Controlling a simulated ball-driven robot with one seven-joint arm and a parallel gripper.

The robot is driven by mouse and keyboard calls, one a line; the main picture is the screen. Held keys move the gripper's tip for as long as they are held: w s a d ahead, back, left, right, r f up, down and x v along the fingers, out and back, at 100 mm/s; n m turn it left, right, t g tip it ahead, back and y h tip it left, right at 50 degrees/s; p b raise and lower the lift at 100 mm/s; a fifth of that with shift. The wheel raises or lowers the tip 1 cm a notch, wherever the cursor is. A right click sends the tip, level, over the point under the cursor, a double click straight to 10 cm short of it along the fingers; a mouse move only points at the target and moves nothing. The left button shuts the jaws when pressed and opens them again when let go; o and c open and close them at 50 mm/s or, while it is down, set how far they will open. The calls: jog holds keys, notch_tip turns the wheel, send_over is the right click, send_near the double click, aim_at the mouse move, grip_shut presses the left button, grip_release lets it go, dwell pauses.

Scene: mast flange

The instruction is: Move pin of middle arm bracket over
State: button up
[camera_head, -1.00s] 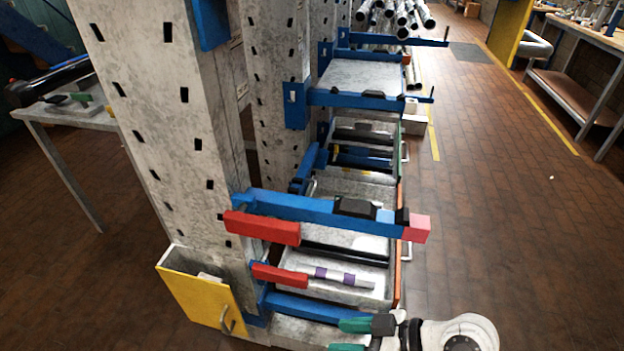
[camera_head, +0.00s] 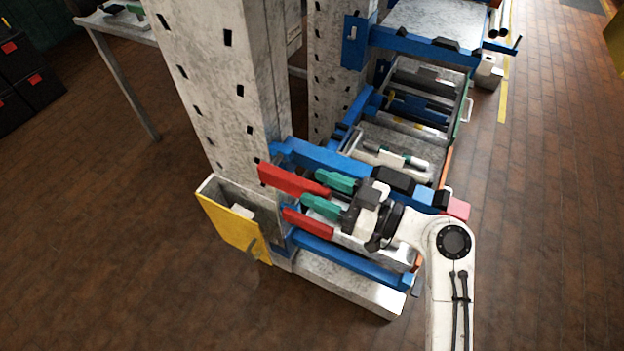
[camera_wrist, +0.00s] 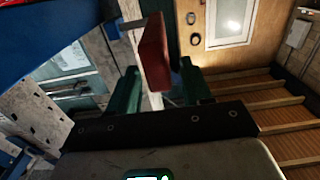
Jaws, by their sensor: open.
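The blue middle arm bracket (camera_head: 325,158) sticks out to the right from the grey perforated column (camera_head: 225,90). A red bar (camera_head: 290,180) lies at its near side, close to the column. A second red bar (camera_head: 308,222) sits below it. My gripper (camera_head: 319,188), with two green fingers, is open. Its fingers stand around the right end of the upper red bar, one above and one below in the head view. In the wrist view, a red bar (camera_wrist: 154,52) shows between the fingers (camera_wrist: 157,88). Any contact is unclear. Which part is the pin is unclear.
A yellow box front (camera_head: 232,228) with a handle stands at the column's foot. A lower blue arm (camera_head: 350,262) lies below my gripper, and an upper blue arm (camera_head: 425,48) is farther back. Trays with parts fill the rack behind. The brick floor at right is clear.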

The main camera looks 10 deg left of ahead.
jog(key=shift+x, duration=1.25)
jog(key=shift+c, duration=0.3)
grip_shut()
